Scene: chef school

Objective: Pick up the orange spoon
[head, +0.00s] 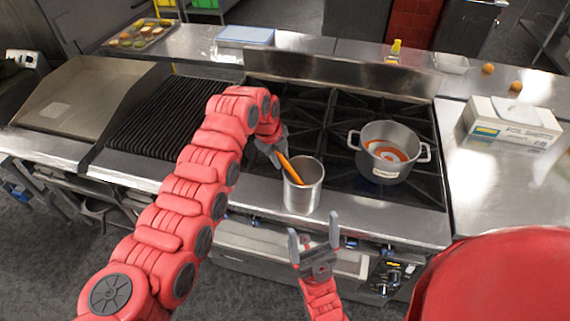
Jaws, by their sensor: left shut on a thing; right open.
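The orange spoon (290,168) stands tilted in a metal cup (304,190) at the front edge of the stove. Its handle leans up and to the left; its lower end is hidden inside the cup. My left gripper (276,149) is shut on the orange spoon near the upper end of the handle, just above the cup's rim. My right gripper (317,243) is open and empty, in front of the stove and below the cup, its fingers pointing up.
A metal pot (389,133) with something orange in it stands on the stove to the right. A black grill (165,115) and a flat griddle (85,95) lie to the left. A white box (510,122) sits on the right counter. A yellow bottle (395,48) stands behind.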

